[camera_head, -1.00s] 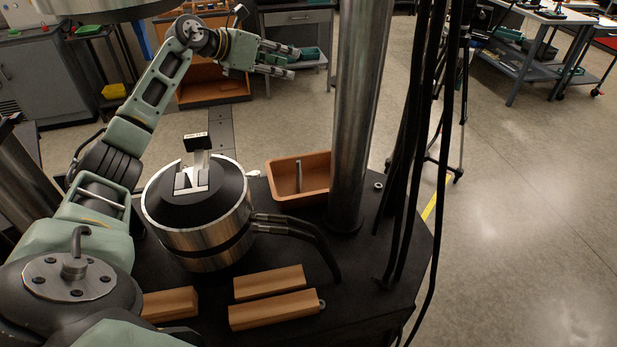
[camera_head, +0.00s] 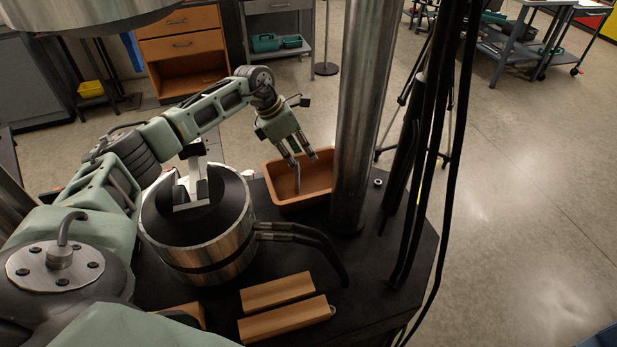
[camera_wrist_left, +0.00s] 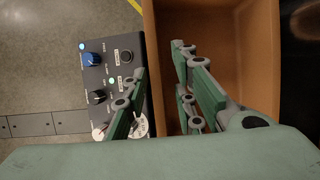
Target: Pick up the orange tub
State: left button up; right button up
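The orange tub (camera_head: 305,202) is an open rectangular box on the dark bench top, left of the metal column. My left gripper (camera_head: 305,163) is over it, fingers pointing down and apart. In the left wrist view the tub (camera_wrist_left: 230,30) fills the upper right. There the left gripper (camera_wrist_left: 160,62) is open, with one finger over the tub's interior and the other outside its left wall. I cannot tell whether either finger touches the wall. My right gripper is not in view.
A steel cylinder with a dark top (camera_head: 196,230) stands left of the tub. The metal column (camera_head: 358,120) and hanging cables are close on its right. Wooden blocks (camera_head: 282,318) lie in front. A control box with knobs (camera_wrist_left: 112,80) is beside the tub in the wrist view.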

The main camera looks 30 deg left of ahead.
pick_arm(q)
jog(key=shift+x, duration=0.85)
jog(key=shift+f, duration=0.1)
jog(key=c, duration=0.6)
jog(key=shift+w, duration=0.1)
grip_shut()
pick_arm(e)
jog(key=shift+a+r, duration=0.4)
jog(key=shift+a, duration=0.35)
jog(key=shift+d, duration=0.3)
